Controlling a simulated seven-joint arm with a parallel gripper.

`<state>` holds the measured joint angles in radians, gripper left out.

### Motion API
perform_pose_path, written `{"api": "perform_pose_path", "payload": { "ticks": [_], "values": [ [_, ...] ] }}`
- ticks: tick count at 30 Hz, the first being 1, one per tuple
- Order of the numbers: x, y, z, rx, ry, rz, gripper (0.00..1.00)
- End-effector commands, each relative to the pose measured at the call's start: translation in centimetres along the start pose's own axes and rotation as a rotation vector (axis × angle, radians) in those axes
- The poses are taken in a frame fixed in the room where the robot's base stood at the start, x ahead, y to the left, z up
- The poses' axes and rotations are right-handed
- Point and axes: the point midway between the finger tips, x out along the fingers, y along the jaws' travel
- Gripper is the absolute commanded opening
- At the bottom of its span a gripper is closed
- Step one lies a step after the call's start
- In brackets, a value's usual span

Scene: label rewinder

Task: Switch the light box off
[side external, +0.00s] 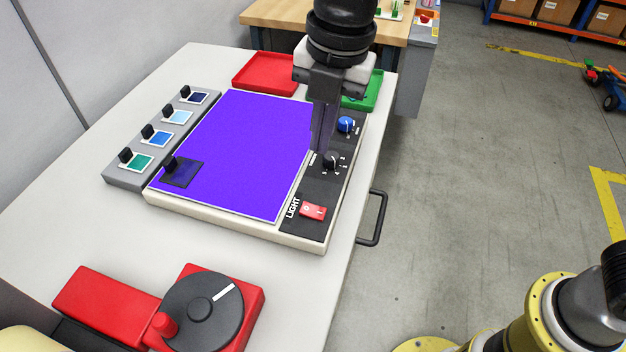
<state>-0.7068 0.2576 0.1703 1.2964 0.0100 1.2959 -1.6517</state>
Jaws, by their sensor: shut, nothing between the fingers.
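The light box (170,205) sits on the white table, and its large panel (245,150) glows violet-blue. A red rocker switch (313,211) marked LIGHT is at the near end of its black control strip (312,228). A black knob (330,160) is in the middle of the strip and a blue knob (346,124) is further back. My gripper (318,150) points down over the strip, shut and empty, with its fingertips close to the black knob. I cannot tell whether they touch it. The red switch is clear of the gripper.
A dark square tile (182,172) lies on the panel's left corner. A grey rack (122,178) with several coloured tiles stands left of the box. Red (266,73) and green (376,90) trays lie behind. A red device with a dark dial (202,312) stands in front.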

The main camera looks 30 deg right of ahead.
Motion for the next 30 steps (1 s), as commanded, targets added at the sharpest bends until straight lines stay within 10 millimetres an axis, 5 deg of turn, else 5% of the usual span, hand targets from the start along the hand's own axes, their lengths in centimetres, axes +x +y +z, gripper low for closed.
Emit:
{"api": "perform_pose_path", "payload": {
  "ticks": [14, 30],
  "values": [
    [0.5, 0.1, 0.0, 0.0, 0.0, -0.001, 0.0],
    [10.0, 0.1, -0.1, 0.0, 0.0, -0.004, 0.0]
  ]
}}
